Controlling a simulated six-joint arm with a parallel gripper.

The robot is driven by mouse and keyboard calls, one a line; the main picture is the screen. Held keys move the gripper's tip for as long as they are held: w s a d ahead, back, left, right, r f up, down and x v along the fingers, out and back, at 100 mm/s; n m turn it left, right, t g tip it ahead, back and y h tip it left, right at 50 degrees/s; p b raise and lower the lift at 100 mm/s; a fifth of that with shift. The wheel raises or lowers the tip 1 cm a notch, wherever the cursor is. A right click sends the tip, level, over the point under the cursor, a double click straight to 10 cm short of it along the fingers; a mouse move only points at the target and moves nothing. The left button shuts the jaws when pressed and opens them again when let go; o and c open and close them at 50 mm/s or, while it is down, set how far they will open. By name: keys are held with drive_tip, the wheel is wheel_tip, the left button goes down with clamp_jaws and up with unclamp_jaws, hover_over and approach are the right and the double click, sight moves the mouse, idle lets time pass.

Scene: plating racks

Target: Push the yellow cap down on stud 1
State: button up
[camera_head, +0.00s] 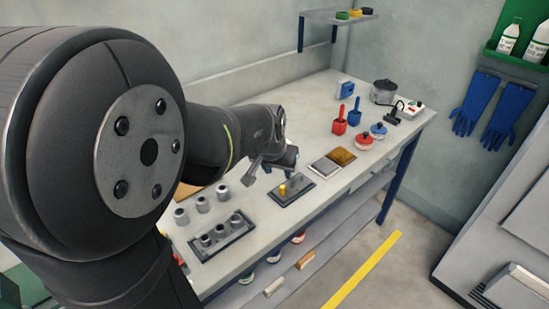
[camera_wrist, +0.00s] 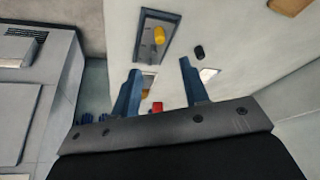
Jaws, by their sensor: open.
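The yellow cap (camera_head: 282,190) stands at the left part of a dark-edged plate (camera_head: 301,193) on the bench; it looks seated on a stud, but how far down I cannot tell. Small grey studs stand beside it on the plate. In the wrist view the cap (camera_wrist: 159,35) and plate (camera_wrist: 147,52) lie beyond my fingertips. My gripper (camera_wrist: 160,67) is open, with nothing between its blue fingers. In the head view my gripper (camera_head: 282,161) is above and behind the plate, apart from the cap. Stud numbers are not readable.
A dark rack (camera_head: 222,240) with several grey cylinders lies nearer, with loose cylinders behind it. Grey and brown pads (camera_head: 342,157) lie right of the plate. Red and blue tools, a pot (camera_head: 383,92) and a shelf (camera_head: 340,17) are farther back.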

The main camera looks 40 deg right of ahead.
sight(282, 187)
drive_tip(key=v, duration=0.6)
drive_tip(key=shift+f, duration=0.15)
idle(0.3)
drive_tip(key=x, duration=1.7)
drive_tip(key=shift+d+f, duration=0.1)
drive_tip(key=shift+f, duration=0.05)
drive_tip(key=v, duration=1.7)
drive_tip(key=x, duration=1.6)
drive_tip(key=shift+d+f, duration=0.1)
drive_tip(key=shift+f, duration=0.3)
wheel_tip(282, 187, up, 2)
drive_tip(key=shift+w+r, duration=0.1)
drive_tip(key=shift+r, duration=1)
